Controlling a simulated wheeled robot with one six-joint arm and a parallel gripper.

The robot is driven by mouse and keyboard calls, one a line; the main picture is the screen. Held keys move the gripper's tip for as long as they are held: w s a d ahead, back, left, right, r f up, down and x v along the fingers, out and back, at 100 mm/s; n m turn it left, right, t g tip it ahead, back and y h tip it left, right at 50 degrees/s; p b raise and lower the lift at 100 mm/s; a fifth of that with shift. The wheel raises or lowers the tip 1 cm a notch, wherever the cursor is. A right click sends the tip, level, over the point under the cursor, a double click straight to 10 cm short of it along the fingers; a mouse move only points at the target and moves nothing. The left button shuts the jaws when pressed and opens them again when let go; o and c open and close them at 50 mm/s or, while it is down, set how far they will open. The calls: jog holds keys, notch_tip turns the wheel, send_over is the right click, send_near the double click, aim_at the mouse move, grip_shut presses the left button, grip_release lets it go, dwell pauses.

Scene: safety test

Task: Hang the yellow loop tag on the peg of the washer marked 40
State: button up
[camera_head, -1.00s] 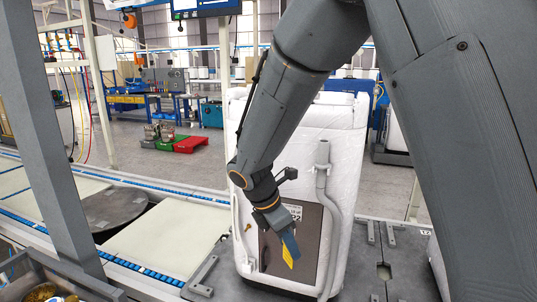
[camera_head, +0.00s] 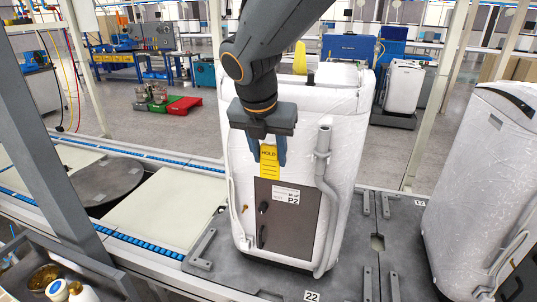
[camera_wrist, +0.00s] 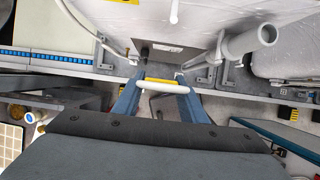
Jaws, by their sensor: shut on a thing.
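My gripper (camera_head: 267,148) is shut on the yellow loop tag (camera_head: 268,162), which reads HOLD and hangs upright below the fingers. In the wrist view the tag's white loop (camera_wrist: 162,87) spans between the two blue fingers, with a yellow strip behind it. The tag is in front of a white wrapped washer (camera_head: 300,120), above its dark lower panel. A plate (camera_head: 312,296) by this washer reads 22. A small brass fitting (camera_head: 244,209) is at its left; I cannot tell if it is a peg. No mark 40 is readable.
A grey hose (camera_head: 325,165) stands out from the washer's right side. Another wrapped washer (camera_head: 478,170) stands at the right, near a small plate (camera_head: 420,203) whose number is unclear. Metal rails (camera_head: 376,205) lie on the platform between them.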

jog(key=w+d+f, duration=0.1)
jog(key=w+d, duration=0.1)
jog(key=w, duration=0.5)
jog(key=shift+w+d+f, duration=0.25)
jog(key=shift+d+f, duration=0.1)
jog(key=shift+d, duration=0.05)
dwell(0.6)
dwell(0.6)
jog(key=o, duration=1.2)
